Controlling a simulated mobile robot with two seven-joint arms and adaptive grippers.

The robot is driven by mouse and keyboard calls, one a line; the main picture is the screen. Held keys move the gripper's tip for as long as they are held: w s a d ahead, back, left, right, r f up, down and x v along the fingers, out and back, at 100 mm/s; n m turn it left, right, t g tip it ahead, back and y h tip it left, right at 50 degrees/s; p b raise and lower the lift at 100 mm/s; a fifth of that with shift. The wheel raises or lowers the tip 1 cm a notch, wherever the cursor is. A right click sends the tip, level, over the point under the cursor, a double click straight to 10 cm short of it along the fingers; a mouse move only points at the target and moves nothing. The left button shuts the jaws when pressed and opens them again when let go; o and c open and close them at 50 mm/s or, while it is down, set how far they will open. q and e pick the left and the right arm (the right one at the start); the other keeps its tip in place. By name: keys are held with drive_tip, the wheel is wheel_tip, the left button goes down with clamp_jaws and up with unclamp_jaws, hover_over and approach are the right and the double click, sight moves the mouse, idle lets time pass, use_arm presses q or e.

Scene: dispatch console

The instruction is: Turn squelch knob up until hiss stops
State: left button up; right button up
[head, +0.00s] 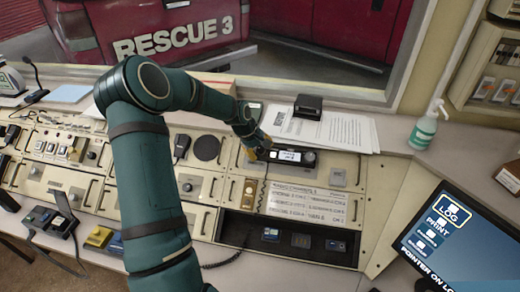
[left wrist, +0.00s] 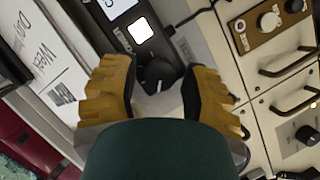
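A black radio unit (head: 288,156) with a lit display lies on the sloped console in the head view. My left gripper (head: 259,151) is at the unit's left end and hides that knob in the head view. In the left wrist view the yellow-padded fingers (left wrist: 160,78) are apart, one on each side of the knob; I cannot tell whether they touch it. My right gripper is not in view.
Papers (head: 335,130) and a black box (head: 308,105) lie behind the radio. A brown panel with knobs (head: 249,192) is just in front. A green-white pump bottle (head: 427,125) and a monitor (head: 450,240) stand at the right. A microphone (head: 36,82) is at the far left.

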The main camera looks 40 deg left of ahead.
use_arm(q)
clamp_jaws()
drive_tip(key=shift+m, duration=0.4)
drive_tip(key=m+g, duration=0.1)
drive_tip(key=m, duration=0.1)
drive_tip(key=m+y, duration=0.1)
drive_tip(key=m, duration=0.1)
drive_tip(key=shift+w+d+r+g, duration=0.1)
drive_tip(key=shift+w+g, duration=0.05)
drive_tip(key=shift+g, duration=0.25)
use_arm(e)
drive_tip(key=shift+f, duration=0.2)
use_arm(q)
drive_tip(key=m+g+y+b, duration=0.1)
drive_tip(key=m, duration=0.2)
drive_tip(key=shift+m, duration=0.4)
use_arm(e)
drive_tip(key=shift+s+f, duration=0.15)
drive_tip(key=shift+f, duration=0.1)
use_arm(q)
drive_tip(key=shift+o, duration=0.3)
unclamp_jaws()
